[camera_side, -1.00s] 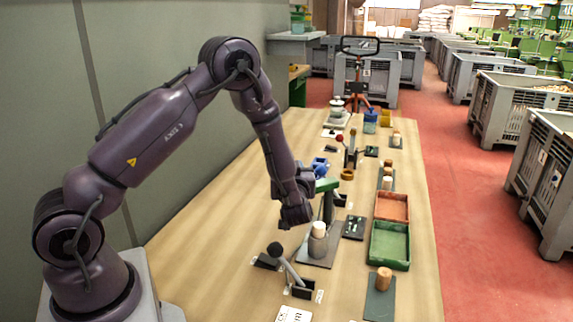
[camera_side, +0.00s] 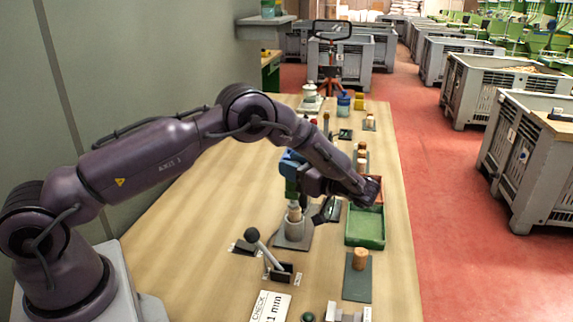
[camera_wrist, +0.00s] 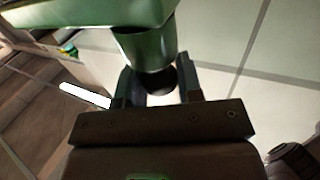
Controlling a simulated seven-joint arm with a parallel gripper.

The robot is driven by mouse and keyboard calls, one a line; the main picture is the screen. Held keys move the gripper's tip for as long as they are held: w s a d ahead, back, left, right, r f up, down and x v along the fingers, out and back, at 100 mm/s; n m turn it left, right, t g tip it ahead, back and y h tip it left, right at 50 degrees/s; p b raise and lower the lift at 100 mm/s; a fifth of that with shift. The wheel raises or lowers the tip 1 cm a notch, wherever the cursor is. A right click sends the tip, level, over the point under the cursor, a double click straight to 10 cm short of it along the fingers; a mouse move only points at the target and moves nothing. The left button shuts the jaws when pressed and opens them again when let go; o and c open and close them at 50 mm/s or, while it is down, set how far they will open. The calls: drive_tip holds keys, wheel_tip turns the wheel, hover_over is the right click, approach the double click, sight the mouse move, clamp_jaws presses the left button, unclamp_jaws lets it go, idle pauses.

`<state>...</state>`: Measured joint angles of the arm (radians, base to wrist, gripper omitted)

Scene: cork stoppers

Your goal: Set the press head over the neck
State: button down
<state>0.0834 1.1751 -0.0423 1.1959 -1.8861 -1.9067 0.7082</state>
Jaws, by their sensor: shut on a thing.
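Any gap between head and neck is too small to tell. My gripper (camera_side: 298,184) reaches the head from the right, with my wrist folded back. In the wrist view my gripper (camera_wrist: 158,88) has its two fingers on either side of the head's green cylinder (camera_wrist: 145,48), shut on it. The cylinder's dark lower end shows between the fingers. My wrist hides much of the press column.
A lever with a black ball knob (camera_side: 252,235) stands in front of the bottle. A green tray (camera_side: 365,243) and a cork on a dark mat (camera_side: 356,285) lie to the right. Bare table (camera_side: 195,215) lies to the left.

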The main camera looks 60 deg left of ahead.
drive_tip(key=shift+w+d+r+n+g+h, duration=0.1)
drive_tip(key=shift+w+d+n+g+h, duration=0.1)
drive_tip(key=shift+n+g+h, duration=0.3)
drive_tip(key=c, duration=0.8)
unclamp_jaws()
drive_tip(key=shift+y, duration=0.3)
drive_tip(key=shift+v, duration=3.75)
